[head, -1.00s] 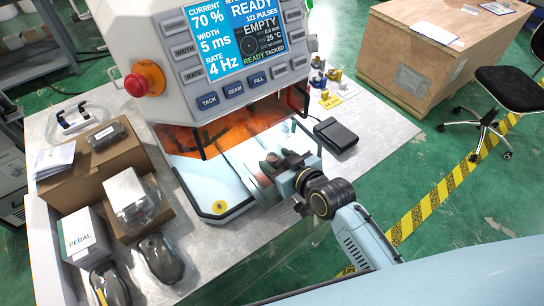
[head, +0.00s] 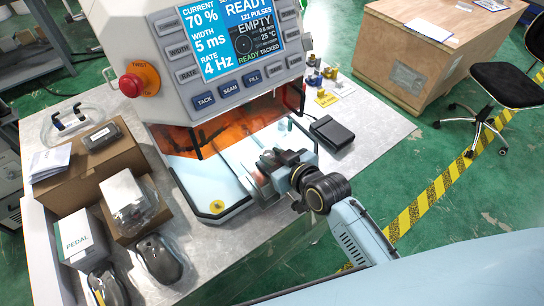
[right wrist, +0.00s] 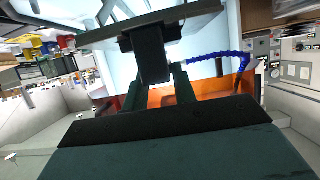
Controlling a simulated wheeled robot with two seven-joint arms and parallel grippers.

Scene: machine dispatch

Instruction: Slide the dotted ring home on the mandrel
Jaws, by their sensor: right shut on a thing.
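My right gripper (head: 264,168) reaches in at the front opening of the welding machine (head: 222,75), low over its pale blue bed (head: 212,190). In the right wrist view the fingers (right wrist: 155,88) are shut on a dark block-like part (right wrist: 150,55), with a grey plate-like edge (right wrist: 150,25) above it. I take this to be the dotted ring, but no dots show. In the head view a small reddish piece sits by the fingertips, mostly covered by the gripper. I cannot make out the mandrel or how the ring stands to it. My left gripper is not in view.
An orange shield (head: 230,128) hangs above the opening. A black pedal (head: 331,132) lies right of the arm. A blue hose (right wrist: 215,58) runs near the fingers.

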